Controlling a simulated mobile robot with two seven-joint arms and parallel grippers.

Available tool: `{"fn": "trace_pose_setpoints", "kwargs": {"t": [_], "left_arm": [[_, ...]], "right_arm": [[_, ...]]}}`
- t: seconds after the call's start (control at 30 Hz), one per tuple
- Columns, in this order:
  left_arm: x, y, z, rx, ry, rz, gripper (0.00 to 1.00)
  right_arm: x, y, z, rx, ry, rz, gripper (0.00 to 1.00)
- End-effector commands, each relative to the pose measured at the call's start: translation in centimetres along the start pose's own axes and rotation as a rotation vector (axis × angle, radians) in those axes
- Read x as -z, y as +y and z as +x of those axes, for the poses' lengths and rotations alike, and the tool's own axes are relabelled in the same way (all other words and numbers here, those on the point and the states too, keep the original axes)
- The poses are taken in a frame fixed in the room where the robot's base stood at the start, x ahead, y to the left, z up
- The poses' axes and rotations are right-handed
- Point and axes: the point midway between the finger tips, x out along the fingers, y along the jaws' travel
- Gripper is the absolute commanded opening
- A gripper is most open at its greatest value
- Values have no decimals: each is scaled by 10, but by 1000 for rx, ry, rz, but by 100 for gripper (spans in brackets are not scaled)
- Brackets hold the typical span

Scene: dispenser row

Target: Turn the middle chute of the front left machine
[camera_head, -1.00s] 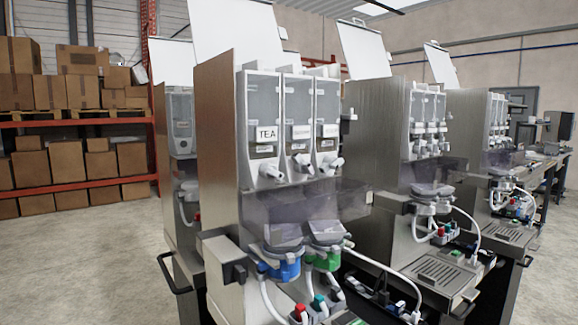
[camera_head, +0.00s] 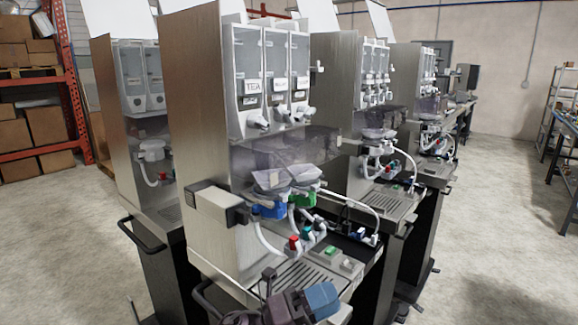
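The nearest machine (camera_head: 200,130), a tall steel one, stands left of centre and carries three clear canisters side by side. The left one has a TEA label (camera_head: 253,86). The middle canister (camera_head: 277,62) has a white chute (camera_head: 283,112) at its foot. White chutes also show on the left (camera_head: 257,121) and right (camera_head: 305,111) canisters. The exact turn of the middle chute is too small to tell. My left gripper (camera_head: 298,305) is at the bottom edge, in front of the drip tray and well below the chutes. Its fingers cannot be made out clearly. My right gripper is not in view.
Below the chutes are a smoky clear guard (camera_head: 275,156), blue (camera_head: 270,211) and green (camera_head: 304,200) mixers with white hoses, and a drip tray (camera_head: 300,275). A box (camera_head: 217,206) juts from the machine's left side. More machines stand left and right. Open floor lies right.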

Motion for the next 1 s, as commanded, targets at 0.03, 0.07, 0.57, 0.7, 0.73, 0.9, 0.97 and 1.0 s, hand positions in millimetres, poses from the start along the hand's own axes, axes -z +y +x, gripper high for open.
{"fn": "trace_pose_setpoints", "kwargs": {"t": [0.03, 0.07, 0.57, 0.7, 0.73, 0.9, 0.97, 1.0], "left_arm": [[3, -9, 18, -4, 102, 104, 38], [6, -12, 26, -7, 160, 162, 38], [-1, -23, 88, -206, 1093, 1097, 38], [-30, -28, 91, -311, 1298, 1297, 38], [-37, -31, 92, -337, 1340, 1338, 38], [-93, -57, 97, -541, 1594, 1578, 38], [-117, -74, 99, -640, 1685, 1658, 38], [-134, -87, 101, -712, 1743, 1709, 38]], "right_arm": [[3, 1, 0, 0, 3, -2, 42], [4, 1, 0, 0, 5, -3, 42], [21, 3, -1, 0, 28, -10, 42], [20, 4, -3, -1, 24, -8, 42], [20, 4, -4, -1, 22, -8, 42], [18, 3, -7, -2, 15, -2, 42], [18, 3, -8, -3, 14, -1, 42], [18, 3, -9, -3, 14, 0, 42]]}}
